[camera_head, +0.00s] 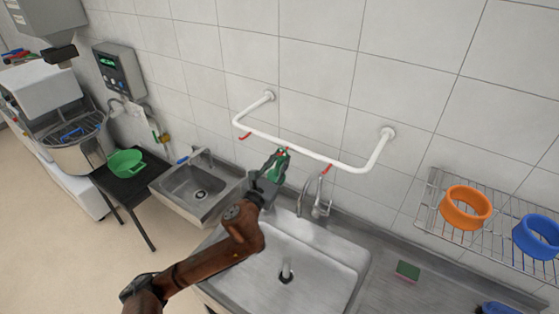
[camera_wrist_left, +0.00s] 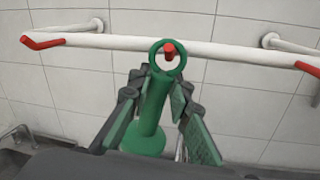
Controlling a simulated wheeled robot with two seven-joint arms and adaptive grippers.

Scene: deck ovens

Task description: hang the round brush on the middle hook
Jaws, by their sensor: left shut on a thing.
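The green round brush (camera_wrist_left: 154,105) is between the fingers of my left gripper (camera_wrist_left: 158,115), which is shut on its handle. Its ring end (camera_wrist_left: 180,68) points up and away towards the white rail (camera_wrist_left: 235,49). The red middle hook (camera_wrist_left: 169,49) shows at the ring's opening in the left wrist view; I cannot tell whether the ring is around it or just in front. In the head view my left gripper (camera_head: 270,173) and the brush (camera_head: 281,158) are just below the rail, by the middle hook (camera_head: 287,150). My right gripper is out of view.
Red hooks sit to the left (camera_head: 245,136) and right (camera_head: 327,170) on the wall rail. A tap (camera_head: 318,200) stands close on the right, above a large sink (camera_head: 310,255). A wire shelf (camera_head: 428,212) with orange and blue rings is further right.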

